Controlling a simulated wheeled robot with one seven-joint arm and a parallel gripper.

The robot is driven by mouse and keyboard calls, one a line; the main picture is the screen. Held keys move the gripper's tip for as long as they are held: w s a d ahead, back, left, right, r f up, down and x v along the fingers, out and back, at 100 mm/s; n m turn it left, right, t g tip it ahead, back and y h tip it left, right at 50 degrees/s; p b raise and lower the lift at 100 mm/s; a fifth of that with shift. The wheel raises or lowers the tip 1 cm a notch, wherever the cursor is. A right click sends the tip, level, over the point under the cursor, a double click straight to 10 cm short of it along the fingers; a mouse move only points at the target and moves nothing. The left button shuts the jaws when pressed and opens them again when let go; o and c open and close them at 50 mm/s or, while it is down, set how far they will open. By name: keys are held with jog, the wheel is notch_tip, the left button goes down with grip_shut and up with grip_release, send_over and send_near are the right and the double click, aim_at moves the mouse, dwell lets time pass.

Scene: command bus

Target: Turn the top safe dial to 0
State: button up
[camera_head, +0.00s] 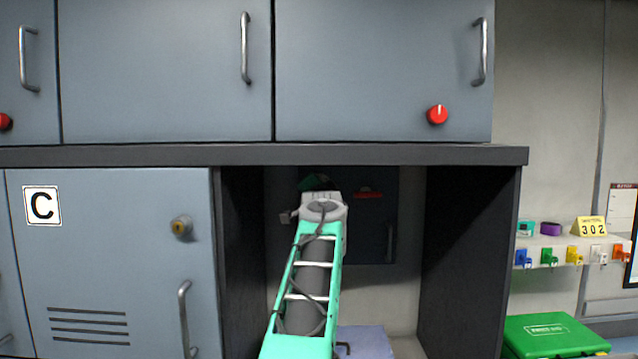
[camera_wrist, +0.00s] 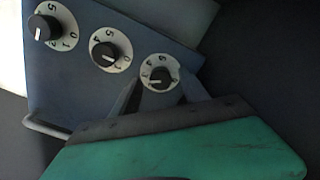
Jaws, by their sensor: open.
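The safe (camera_wrist: 75,85) has a blue-grey front with three black dials on white numbered rings, in a slanting row in the wrist view. They are the left dial (camera_wrist: 45,28), the middle dial (camera_wrist: 107,52) and the right dial (camera_wrist: 160,76). The right dial, nearest my gripper, appears to be the top one. Its pale mark points left; the number there is too small to read surely. My gripper (camera_wrist: 165,90) is open, its dark fingers on either side of this dial; contact is unclear. In the head view my arm hides the dials on the safe (camera_head: 375,225).
The safe sits in a recess with dark side walls, the right wall (camera_head: 470,250) close by. A shelf edge (camera_head: 250,154) runs above my arm. A metal safe handle (camera_wrist: 45,125) sticks out at lower left in the wrist view. A blue box (camera_head: 365,342) lies below.

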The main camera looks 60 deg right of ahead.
jog(key=shift+w+d, duration=0.25)
jog(key=shift+d, duration=0.2)
grip_shut()
dwell(0.3)
